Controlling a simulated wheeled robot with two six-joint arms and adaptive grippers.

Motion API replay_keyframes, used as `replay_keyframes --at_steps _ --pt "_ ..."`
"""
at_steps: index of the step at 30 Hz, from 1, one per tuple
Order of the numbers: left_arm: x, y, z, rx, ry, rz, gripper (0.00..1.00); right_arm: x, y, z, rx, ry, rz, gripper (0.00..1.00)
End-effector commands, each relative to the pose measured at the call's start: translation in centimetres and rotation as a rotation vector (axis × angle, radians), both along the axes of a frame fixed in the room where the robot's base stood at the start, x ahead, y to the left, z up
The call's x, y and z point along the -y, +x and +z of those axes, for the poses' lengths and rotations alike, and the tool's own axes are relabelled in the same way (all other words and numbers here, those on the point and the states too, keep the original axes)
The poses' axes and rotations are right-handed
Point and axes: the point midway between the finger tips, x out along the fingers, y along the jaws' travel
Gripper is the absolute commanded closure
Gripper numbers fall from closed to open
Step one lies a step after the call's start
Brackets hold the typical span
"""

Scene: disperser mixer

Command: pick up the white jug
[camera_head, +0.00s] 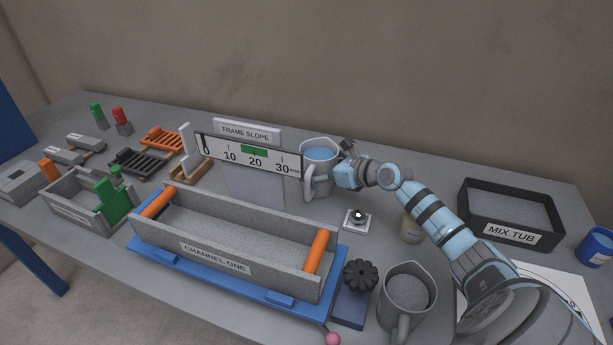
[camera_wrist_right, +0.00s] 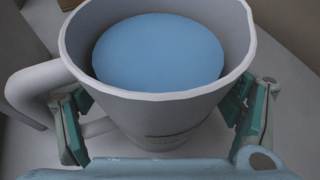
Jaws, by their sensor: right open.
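The white jug (camera_head: 318,182) stands upright on the table behind the channel's right end, holding blue liquid (camera_head: 320,154). Its handle faces left-front in the head view. In the right wrist view the jug (camera_wrist_right: 165,118) fills the middle, with its handle (camera_wrist_right: 30,88) on the left. My right gripper (camera_head: 347,165) is at the jug's right side. In the wrist view my right gripper (camera_wrist_right: 160,98) is open, one finger on each side of the jug's body, the left finger close to the handle. Whether the fingers touch the wall cannot be told. My left gripper is not in view.
A second grey jug (camera_head: 407,290) stands at the front. The channel box (camera_head: 215,262) with orange bars and a scale panel (camera_head: 248,156) lie left of the white jug. A black mix tub (camera_head: 510,232) is at the right. A small knobbed plate (camera_head: 357,219) sits in front of the jug.

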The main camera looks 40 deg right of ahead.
Motion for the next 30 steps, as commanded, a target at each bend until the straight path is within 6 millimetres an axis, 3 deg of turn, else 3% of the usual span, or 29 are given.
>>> replay_keyframes --at_steps 2,12,19,23,26,30 --pt "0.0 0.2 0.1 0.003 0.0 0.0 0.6 0.0 0.0 0.1 0.0 0.0 0.0 0.15" --pt "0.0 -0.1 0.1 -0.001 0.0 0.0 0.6 -0.2 0.1 0.2 0.002 0.001 0.003 0.65" --pt "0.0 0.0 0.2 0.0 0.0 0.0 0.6 -0.2 0.1 0.4 0.002 0.0 0.004 0.65" --pt "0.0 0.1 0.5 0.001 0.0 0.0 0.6 -0.2 0.1 1.4 0.003 -0.001 0.005 0.65" --pt "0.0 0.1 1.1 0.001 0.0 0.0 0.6 -0.1 0.2 3.3 0.005 -0.001 0.004 0.65" --pt "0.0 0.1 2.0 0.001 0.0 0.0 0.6 -0.1 0.2 7.9 0.008 -0.004 0.005 0.65"
